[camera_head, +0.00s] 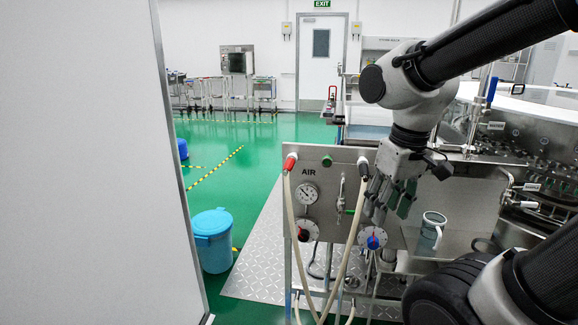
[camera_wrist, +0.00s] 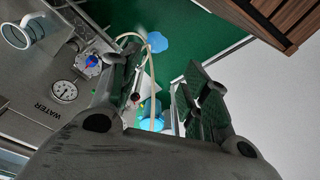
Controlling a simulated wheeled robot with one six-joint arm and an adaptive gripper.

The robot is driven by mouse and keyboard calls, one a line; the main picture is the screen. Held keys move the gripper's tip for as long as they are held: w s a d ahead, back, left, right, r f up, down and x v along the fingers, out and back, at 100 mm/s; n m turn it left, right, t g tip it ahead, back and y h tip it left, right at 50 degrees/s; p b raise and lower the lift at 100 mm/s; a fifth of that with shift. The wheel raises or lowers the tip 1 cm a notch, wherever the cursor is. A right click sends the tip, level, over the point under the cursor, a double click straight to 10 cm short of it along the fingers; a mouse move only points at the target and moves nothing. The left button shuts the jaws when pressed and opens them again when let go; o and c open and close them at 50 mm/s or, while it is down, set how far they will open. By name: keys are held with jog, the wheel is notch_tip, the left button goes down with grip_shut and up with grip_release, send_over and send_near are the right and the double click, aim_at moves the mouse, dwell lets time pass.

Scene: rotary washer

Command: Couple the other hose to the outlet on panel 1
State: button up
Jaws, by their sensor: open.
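A steel panel marked AIR (camera_head: 340,187) stands in front of me in the head view. A pale hose with a red end (camera_head: 290,162) hangs from its upper left. Another pale hose with a black end (camera_head: 363,168) is at its upper right. A green fitting (camera_head: 327,160) sits between them on the top edge. My gripper (camera_head: 385,200) points down, open, just right of the black end. In the wrist view my gripper's fingers (camera_wrist: 162,90) are spread, with a pale hose (camera_wrist: 152,80) showing in the gap behind them. I cannot tell which panel is panel 1.
A metal jug (camera_head: 431,231) stands to the right. A blue bucket (camera_head: 211,240) stands on the floor. A white wall (camera_head: 90,170) fills the left. A WATER marking (camera_wrist: 54,108) shows in the wrist view.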

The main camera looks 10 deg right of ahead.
jog(key=w+a+f+m+t+y, duration=0.1)
jog(key=w+a+f+t, duration=0.2)
jog(key=w+a+f, duration=0.9)
jog(key=w+a+f+m+t+y, duration=0.1)
jog(key=w+a+f+t, duration=0.1)
jog(key=w+a+f, duration=0.95)
jog(key=m+t+h, duration=0.5)
jog(key=t+h, duration=0.5)
send_near(287, 169)
jog(key=w, duration=0.2)
jog(key=shift+s+d+f, duration=0.1)
jog(key=shift+d, duration=0.35)
jog(key=shift+x, duration=4.55)
